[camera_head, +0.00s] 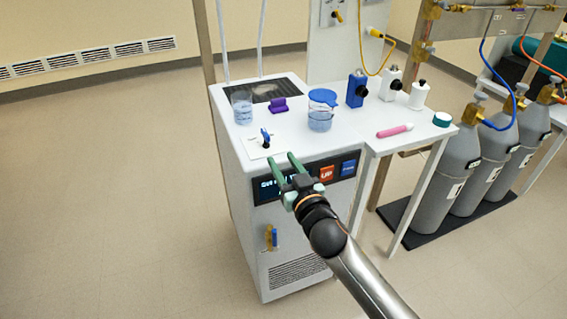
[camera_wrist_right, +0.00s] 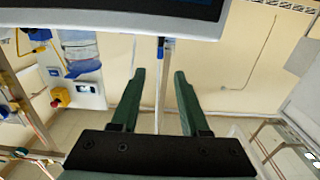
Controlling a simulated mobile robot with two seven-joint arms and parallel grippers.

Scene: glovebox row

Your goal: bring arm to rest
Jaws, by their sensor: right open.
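My right gripper (camera_head: 282,167) has green fingers, which are apart with nothing between them. In the head view it is in front of the white cabinet's (camera_head: 232,205) upper front edge, beside the display panel (camera_head: 306,177). In the right wrist view the open fingers (camera_wrist_right: 158,95) point toward the cabinet's edge at the top of the picture, with a gap between them. A small blue-handled valve (camera_head: 265,138) on a white plate stands on the cabinet top, behind the fingertips. My left gripper is not in view.
The cabinet top holds a beaker (camera_head: 242,107), a purple piece (camera_head: 278,105) and a blue-lidded jar (camera_head: 321,110). A side table holds a blue bottle (camera_head: 356,88), white bottles and a pink tool (camera_head: 395,130). Gas cylinders (camera_head: 448,180) stand at right. The floor (camera_head: 110,190) at left is clear.

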